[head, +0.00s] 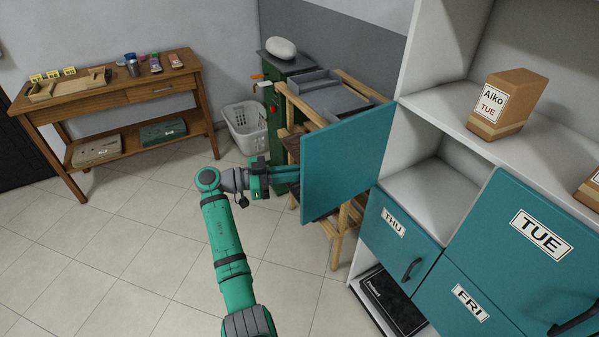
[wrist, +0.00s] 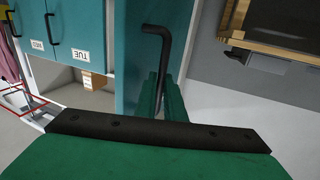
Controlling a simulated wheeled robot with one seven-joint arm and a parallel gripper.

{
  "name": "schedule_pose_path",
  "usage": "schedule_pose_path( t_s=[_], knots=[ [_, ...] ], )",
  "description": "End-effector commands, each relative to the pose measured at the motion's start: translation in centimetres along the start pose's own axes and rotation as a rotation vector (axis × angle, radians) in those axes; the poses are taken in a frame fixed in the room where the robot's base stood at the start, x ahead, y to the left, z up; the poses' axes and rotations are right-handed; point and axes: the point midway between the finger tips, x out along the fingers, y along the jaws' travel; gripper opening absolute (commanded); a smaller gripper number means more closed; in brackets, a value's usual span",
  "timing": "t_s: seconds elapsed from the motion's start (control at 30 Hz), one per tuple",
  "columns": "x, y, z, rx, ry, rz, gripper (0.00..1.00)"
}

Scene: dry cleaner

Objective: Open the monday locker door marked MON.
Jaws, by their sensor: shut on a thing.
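The teal locker door (head: 348,165) stands swung wide out from the white locker unit, its inner face towards the head camera. No MON label shows; it is hidden on the far side. The compartment (head: 425,185) beside its hinge edge, above the THU door, is open and looks empty. My gripper (head: 292,180) reaches the outer side of this door from the left, its fingertips partly hidden behind the panel. In the wrist view my gripper (wrist: 160,88) is shut on the black bar handle (wrist: 160,40), with teal door surface behind it.
The THU door (head: 395,230), TUE door (head: 530,235) and FRI door (head: 460,300) are shut. A boxed parcel (head: 502,103) sits on the shelf above. A wooden rack (head: 338,245) stands close behind the open door. A laundry basket (head: 246,127) and workbench (head: 110,95) are farther back. Floor at left is clear.

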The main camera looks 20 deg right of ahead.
Motion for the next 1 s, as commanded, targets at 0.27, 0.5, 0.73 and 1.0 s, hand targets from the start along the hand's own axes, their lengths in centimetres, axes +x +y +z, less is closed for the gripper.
schedule_pose_path(
  t_s=[0.27,0.5,0.73,1.0],
  knots=[
    [0.0,0.0,0.2,-0.004,-0.003,0.0,0.28],
    [-0.7,0.0,0.1,-0.002,-0.002,-0.003,0.28],
    [-4.4,-0.1,0.1,-0.002,-0.002,-0.005,0.28],
    [-9.1,0.0,0.1,-0.004,-0.002,-0.002,0.28]
  ],
)
